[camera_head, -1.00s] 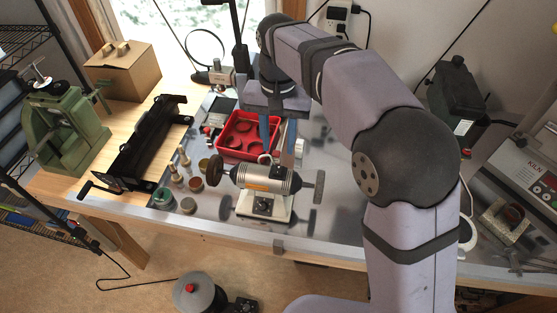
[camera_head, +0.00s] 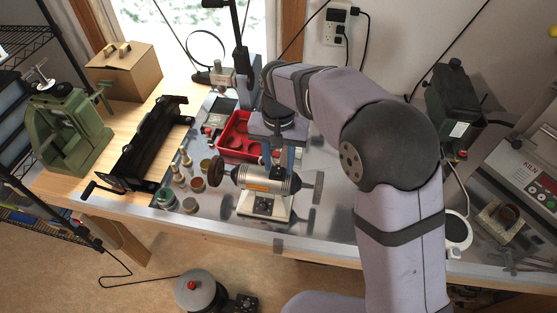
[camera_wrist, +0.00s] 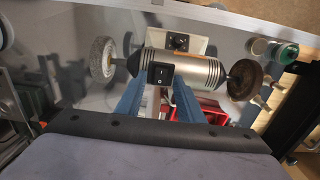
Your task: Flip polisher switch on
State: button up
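The polisher is a silver motor (camera_head: 262,180) with black ribbed ends, standing on a pale base on the metal tabletop. A brown wheel (camera_head: 216,171) is at its left end and a grey wheel (camera_head: 318,187) at its right. My gripper (camera_head: 280,160) is just behind the motor in the head view.
A red tray (camera_head: 234,142) with round pieces lies behind the polisher. Small jars (camera_head: 190,205) and brass-coloured pieces stand to its left. A dial (camera_wrist: 178,41) is on the polisher's base. The kiln (camera_head: 530,180) stands far right. Bare metal lies right of the polisher.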

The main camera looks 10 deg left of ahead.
grip_shut()
